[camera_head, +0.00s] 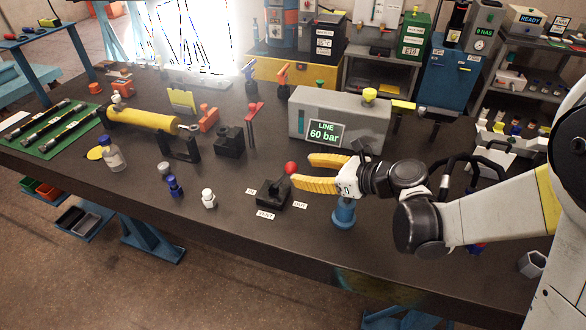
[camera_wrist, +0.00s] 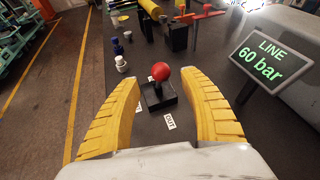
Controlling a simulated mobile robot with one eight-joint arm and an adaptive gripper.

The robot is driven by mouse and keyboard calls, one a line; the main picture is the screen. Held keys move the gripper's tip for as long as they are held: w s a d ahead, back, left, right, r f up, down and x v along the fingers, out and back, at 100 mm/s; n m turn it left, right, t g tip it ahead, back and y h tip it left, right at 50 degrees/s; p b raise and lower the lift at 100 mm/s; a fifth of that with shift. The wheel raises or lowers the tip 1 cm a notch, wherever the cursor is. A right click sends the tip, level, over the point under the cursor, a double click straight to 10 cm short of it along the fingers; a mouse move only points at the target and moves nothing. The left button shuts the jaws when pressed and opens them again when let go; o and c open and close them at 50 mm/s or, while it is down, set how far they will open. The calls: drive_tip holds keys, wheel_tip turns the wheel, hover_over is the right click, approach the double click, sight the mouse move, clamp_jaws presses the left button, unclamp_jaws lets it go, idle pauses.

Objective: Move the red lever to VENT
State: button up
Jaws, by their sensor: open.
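The red lever (camera_head: 291,168) is a red ball knob on a short stick, rising from a small black valve block (camera_head: 271,194) on the dark bench. It leans right in the head view, away from the VENT label (camera_head: 265,215) at the block's front. An OUT label (camera_head: 299,204) lies to the block's right; another small label (camera_head: 251,191) lies to its left. My gripper (camera_head: 303,171) has its yellow fingers spread, just right of the knob. In the wrist view the red knob (camera_wrist: 161,71) shows between the fingertips, with no clear contact. The OUT label (camera_wrist: 170,121) lies nearer me.
A grey box with a LINE 60 bar display (camera_head: 325,132) stands behind my gripper. A blue fitting (camera_head: 344,214) stands below my wrist. A white-capped fitting (camera_head: 208,198) and blue fitting (camera_head: 175,187) stand left of the valve. The bench front is mostly clear.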

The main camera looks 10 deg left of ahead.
sight(293, 166)
drive_tip(key=b+x, duration=0.1)
drive_tip(key=x, duration=0.4)
drive_tip(key=shift+w, duration=0.15)
clamp_jaws()
drive_tip(key=shift+a+r+h+p, duration=0.3)
drive_tip(key=shift+r+h+p, duration=0.1)
drive_tip(key=shift+p, duration=0.3)
drive_tip(key=a, duration=0.1)
drive_tip(key=a+h+p, duration=0.1)
drive_tip(key=a, duration=0.1)
drive_tip(key=a+h+p, duration=0.1)
drive_tip(key=shift+w+a+r+n, duration=0.15)
drive_tip(key=shift+a+r+n, duration=0.05)
drive_tip(key=shift+r+n, duration=0.1)
drive_tip(key=shift+a, duration=0.25)
unclamp_jaws()
